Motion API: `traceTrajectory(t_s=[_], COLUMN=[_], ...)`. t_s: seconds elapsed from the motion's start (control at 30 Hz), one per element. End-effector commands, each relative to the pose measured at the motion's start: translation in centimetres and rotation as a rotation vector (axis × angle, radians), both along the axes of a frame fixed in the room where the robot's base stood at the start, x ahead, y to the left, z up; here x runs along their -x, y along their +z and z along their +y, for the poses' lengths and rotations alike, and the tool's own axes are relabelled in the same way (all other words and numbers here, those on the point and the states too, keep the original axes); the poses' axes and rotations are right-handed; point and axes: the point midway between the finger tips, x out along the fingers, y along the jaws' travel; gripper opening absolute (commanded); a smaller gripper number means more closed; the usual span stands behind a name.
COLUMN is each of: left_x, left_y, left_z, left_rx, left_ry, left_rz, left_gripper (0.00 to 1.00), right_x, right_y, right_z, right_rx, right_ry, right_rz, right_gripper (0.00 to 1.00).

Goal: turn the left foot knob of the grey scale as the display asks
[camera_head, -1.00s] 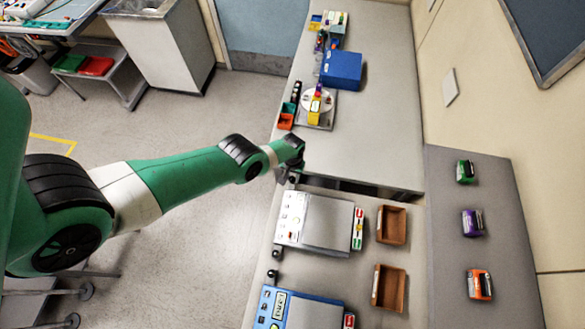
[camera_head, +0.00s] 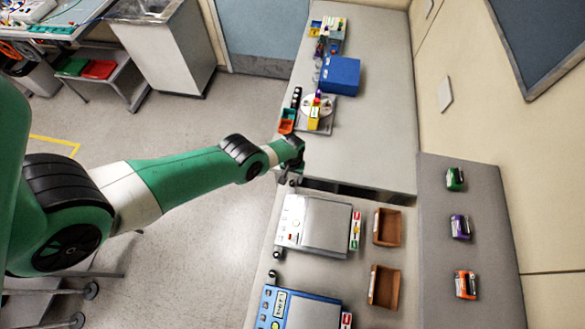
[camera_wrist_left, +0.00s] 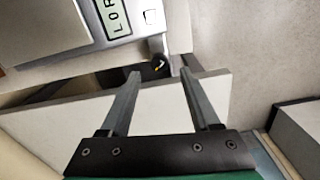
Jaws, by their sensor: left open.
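The grey scale (camera_head: 325,223) sits on the bench, with a silver plate and a display on its left part. In the left wrist view, its display (camera_wrist_left: 113,17) is cut off by the frame and shows letters like "LOR". A dark foot knob (camera_wrist_left: 158,66) with a small yellow mark sticks out beside the display end. My left gripper (camera_wrist_left: 160,75) is open, its two fingertips on either side of the knob and apart from each other. In the head view, my left gripper (camera_head: 291,176) is at the scale's far left corner and hides most of that knob. My right gripper is not in view.
A blue scale (camera_head: 302,308) stands nearer on the bench. Two brown trays (camera_head: 386,227) lie right of the scales. A grey shelf (camera_head: 465,255) holds green, purple and orange items. A blue box (camera_head: 340,75) stands on the far bench.

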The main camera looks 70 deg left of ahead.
Motion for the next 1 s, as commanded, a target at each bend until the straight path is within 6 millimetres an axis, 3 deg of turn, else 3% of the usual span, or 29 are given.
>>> traceTrajectory(t_s=[0.03, 0.2, 0.43, 1.0], left_x=[0.0, 0.0, 0.0, 0.0], left_y=[2.5, 5.9, 7.5, 7.5], left_z=[0.0, 0.0, 0.0, 0.0], left_rx=[0.0, 0.0, 0.001, 0.0], left_ry=[0.0, 0.0, 0.0, 0.0], left_rz=[0.0, 0.0, 0.002, 0.0], left_gripper=[0.63, 0.63, 0.63, 0.63], right_x=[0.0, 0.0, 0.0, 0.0], right_y=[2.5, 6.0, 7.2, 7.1], right_z=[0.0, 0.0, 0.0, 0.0], right_rx=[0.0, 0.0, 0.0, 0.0], right_ry=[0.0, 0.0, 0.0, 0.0], right_rz=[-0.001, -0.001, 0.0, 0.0], right_gripper=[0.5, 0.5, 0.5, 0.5])
